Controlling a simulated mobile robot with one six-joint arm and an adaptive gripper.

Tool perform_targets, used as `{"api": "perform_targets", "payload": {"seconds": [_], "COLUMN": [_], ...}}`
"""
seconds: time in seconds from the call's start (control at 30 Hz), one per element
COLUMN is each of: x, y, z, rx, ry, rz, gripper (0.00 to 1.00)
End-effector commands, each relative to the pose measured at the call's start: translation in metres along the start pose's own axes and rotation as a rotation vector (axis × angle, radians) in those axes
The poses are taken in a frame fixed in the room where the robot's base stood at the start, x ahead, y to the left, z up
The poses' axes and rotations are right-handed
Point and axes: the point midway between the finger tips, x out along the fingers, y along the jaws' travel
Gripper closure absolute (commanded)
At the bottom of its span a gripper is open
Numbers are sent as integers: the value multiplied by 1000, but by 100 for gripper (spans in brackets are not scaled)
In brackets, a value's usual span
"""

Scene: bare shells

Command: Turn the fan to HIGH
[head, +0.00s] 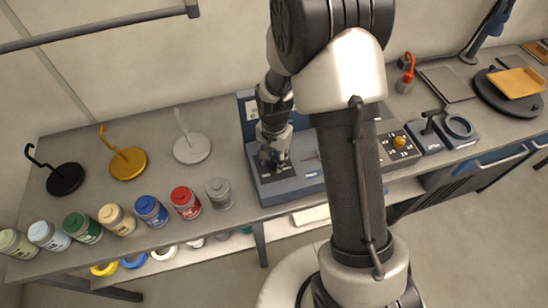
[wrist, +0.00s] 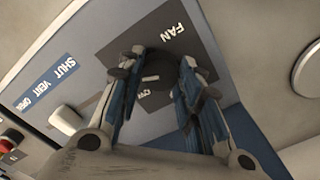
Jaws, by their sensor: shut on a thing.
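The fan control shows in the wrist view as a dark round knob (wrist: 154,80) on a dark plate beside the label FAN (wrist: 173,31). My gripper (wrist: 158,68) has one finger on each side of the knob and is shut on it. The fingers hide most of the knob and its position markings, so I cannot tell its setting. In the head view my gripper (head: 272,158) points down at the left end of the blue-grey control panel (head: 265,197); the knob is hidden there.
A white vent slider (wrist: 65,119) sits left of the knob, by a SHUT VENT OPEN label (wrist: 50,81). Further left is a red button (wrist: 6,146). Several jars, such as the red one (head: 185,202), and a hook stand (head: 192,148) stand left of the panel on the bench.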

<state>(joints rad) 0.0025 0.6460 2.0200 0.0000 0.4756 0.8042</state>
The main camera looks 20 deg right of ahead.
Motion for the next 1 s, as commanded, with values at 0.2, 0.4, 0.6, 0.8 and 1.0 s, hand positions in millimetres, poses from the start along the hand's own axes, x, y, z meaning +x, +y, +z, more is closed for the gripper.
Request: {"api": "perform_targets", "payload": {"seconds": [0.2, 0.4, 0.6, 0.8, 1.0], "x": [0, 0, 0, 0, 0], "y": [0, 0, 0, 0, 0], "z": [0, 0, 0, 0, 0], "rx": [87, 121, 127, 127, 126], "ry": [0, 0, 0, 0, 0], "rz": [0, 0, 0, 0, 0], "gripper": [91, 91, 91, 91, 55]}}
